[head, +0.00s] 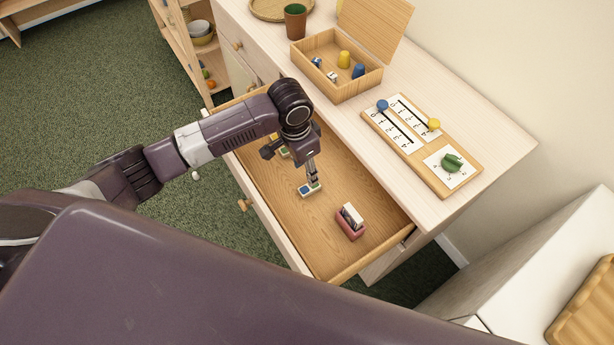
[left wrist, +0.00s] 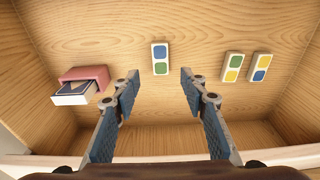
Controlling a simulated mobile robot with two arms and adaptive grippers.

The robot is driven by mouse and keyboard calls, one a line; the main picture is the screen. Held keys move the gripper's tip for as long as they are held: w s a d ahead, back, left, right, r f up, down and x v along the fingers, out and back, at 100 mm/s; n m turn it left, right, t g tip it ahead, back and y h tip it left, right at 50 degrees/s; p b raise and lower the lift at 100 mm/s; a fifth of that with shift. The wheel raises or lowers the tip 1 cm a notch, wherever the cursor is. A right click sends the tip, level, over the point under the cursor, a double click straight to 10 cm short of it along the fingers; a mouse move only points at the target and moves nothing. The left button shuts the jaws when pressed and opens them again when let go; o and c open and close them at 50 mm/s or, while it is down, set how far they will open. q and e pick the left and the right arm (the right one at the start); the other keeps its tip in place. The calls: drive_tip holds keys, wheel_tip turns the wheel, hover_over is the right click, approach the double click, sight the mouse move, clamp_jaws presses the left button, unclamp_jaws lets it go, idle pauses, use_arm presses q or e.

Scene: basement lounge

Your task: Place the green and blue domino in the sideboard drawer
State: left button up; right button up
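The green and blue domino (head: 307,190) lies flat on the floor of the open sideboard drawer (head: 290,232). In the left wrist view the domino (left wrist: 160,58) shows its blue and green squares, ahead of and between my fingertips, apart from both. My left gripper (head: 313,181) points down into the drawer, just over the domino. Its fingers (left wrist: 160,82) are spread with nothing between them. My right gripper is not in view.
Two more dominoes, green-yellow (left wrist: 232,67) and yellow-blue (left wrist: 260,68), lie in the drawer. A pink card box (head: 350,222) is near its right end. On the sideboard top stand an open wooden box (head: 343,88) and a slider board (head: 424,145).

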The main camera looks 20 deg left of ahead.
use_arm(q)
wheel_tip(320, 180, up, 2)
drive_tip(key=shift+s+a+r, duration=0.1)
drive_tip(key=shift+r, duration=0.1)
idle(0.4)
